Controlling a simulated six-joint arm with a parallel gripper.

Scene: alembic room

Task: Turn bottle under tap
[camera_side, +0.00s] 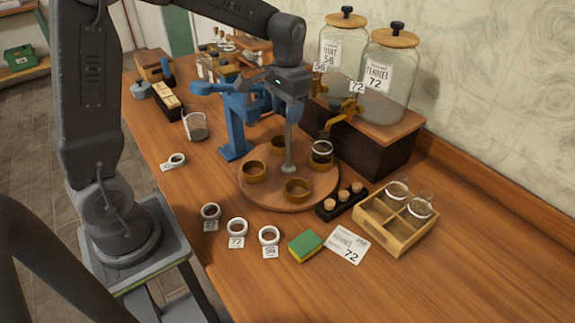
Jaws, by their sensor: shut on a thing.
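A round wooden turntable (230,183) stands mid-table with several brass ring holders, such as the front one (297,189). A small clear glass bottle (321,154) sits in the ring at its right side. A grey post (289,145) rises from the turntable's middle. My gripper (289,101) points down and is shut at the top of this post; its fingertips are hard to make out. The brass tap (345,108) of the jar labelled Fennel 72 (385,85) juts out above the bottle. I cannot tell whether the bottle is exactly below the spout.
A blue press (233,125) stands behind the turntable. The Mint 56 jar (342,55) shares the dark stand. A cork rack (340,203), wooden crate (395,233), Fennel 72 card (345,245), sponge (305,246) and tagged rings (237,227) lie in front. The front right tabletop is clear.

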